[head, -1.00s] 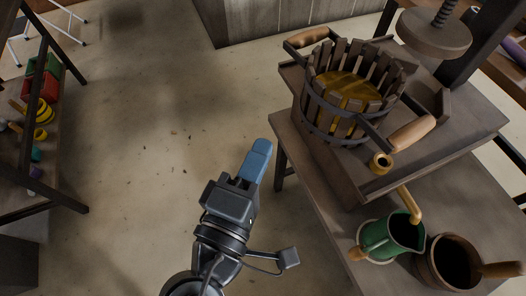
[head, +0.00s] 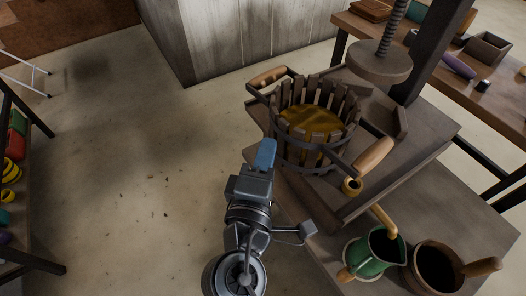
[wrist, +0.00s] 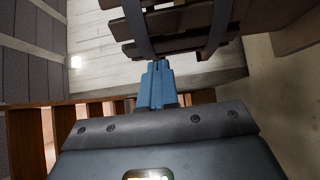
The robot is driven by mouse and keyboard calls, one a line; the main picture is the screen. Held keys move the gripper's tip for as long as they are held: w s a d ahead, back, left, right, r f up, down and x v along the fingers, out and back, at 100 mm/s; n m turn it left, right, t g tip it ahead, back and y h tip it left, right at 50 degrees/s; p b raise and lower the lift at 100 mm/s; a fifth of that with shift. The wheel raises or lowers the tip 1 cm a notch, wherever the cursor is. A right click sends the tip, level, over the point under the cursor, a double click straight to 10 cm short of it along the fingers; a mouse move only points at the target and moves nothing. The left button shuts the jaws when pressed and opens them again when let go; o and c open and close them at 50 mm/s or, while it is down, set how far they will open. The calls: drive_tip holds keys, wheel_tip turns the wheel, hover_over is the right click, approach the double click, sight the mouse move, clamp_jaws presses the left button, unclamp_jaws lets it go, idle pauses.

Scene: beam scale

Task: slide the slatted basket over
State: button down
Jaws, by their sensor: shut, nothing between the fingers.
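The slatted basket (head: 313,122) stands on the raised wooden board of the press bench, with dark bands around its slats and yellow-brown contents inside. It has a wooden handle at its back left (head: 268,77) and another at its front right (head: 372,158). My gripper (head: 265,153) is shut and empty, with its blue fingers close to the basket's left side in the head view. In the wrist view the fingertips (wrist: 157,70) point at the basket's slats and dark bands (wrist: 180,22). I cannot tell whether they touch.
The press screw plate (head: 380,61) hangs behind and right of the basket. A green jug (head: 366,262) and a wooden bucket (head: 428,275) stand at the bench's lower front. A side table with objects (head: 440,45) is at back right. Open floor lies left.

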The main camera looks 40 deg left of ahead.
sight(338, 118)
drive_tip(key=w+d+p, duration=0.1)
drive_tip(key=w+d, duration=0.1)
drive_tip(key=w, duration=0.3)
drive_tip(key=w+d+p, duration=0.1)
drive_tip(key=w+d, duration=0.1)
drive_tip(key=w, duration=0.3)
drive_tip(key=w+d+p, duration=0.1)
drive_tip(key=w+d, duration=0.1)
drive_tip(key=w, duration=0.2)
drive_tip(key=shift+w+d+r, duration=0.1)
drive_tip(key=shift+w, duration=0.3)
drive_tip(key=shift+w+d, duration=0.1)
drive_tip(key=shift+w, duration=0.2)
drive_tip(key=shift+s, duration=0.1)
